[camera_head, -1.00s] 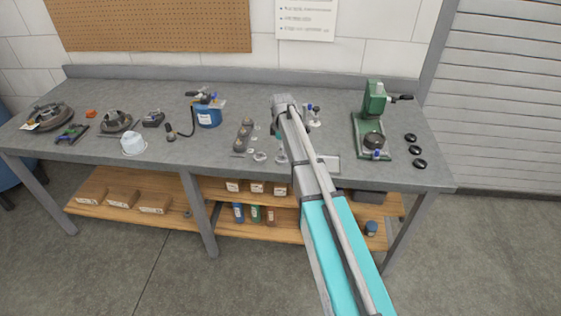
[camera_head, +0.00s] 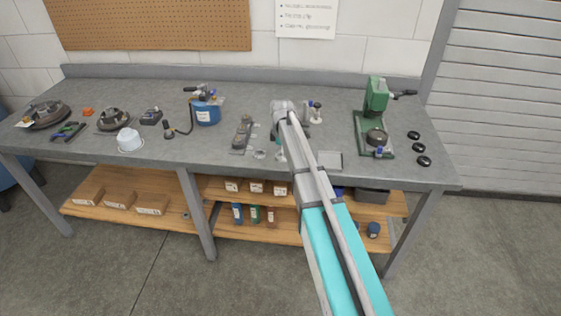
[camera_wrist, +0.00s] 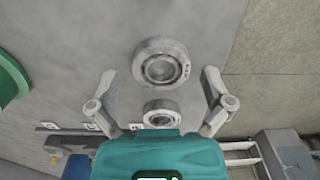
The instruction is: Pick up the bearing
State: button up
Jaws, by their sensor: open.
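In the wrist view two round grey metal rings that look like bearings lie on the grey bench top. The larger bearing (camera_wrist: 161,63) is between and slightly beyond my fingertips. The smaller bearing (camera_wrist: 161,113) is closer to my gripper's teal body. My gripper (camera_wrist: 160,77) is open, one finger on each side, with a gap between each finger and the larger bearing. Nothing is held. In the head view a small ring (camera_head: 260,154) lies on the bench left of my arm. My arm hides part of the bench there, and my fingers are hard to make out.
A grey tray (camera_head: 330,160) lies near the front edge, right of my arm. A dark block (camera_head: 242,132) and a blue can (camera_head: 207,113) are to the left.

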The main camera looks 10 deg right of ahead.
jog(key=shift+f, duration=0.25)
dwell(0.4)
jog(key=c, duration=1.2)
jog(key=shift+r, duration=0.15)
jog(key=shift+r+p, duration=0.95)
jog(key=shift+p, duration=0.05)
jog(key=s+a+r+p, duration=0.1)
jog(key=s+r+p, duration=0.9)
jog(key=s, duration=0.4)
jog(key=shift+r+p, duration=0.4)
jog(key=shift+p, duration=0.05)
jog(key=shift+r, duration=0.15)
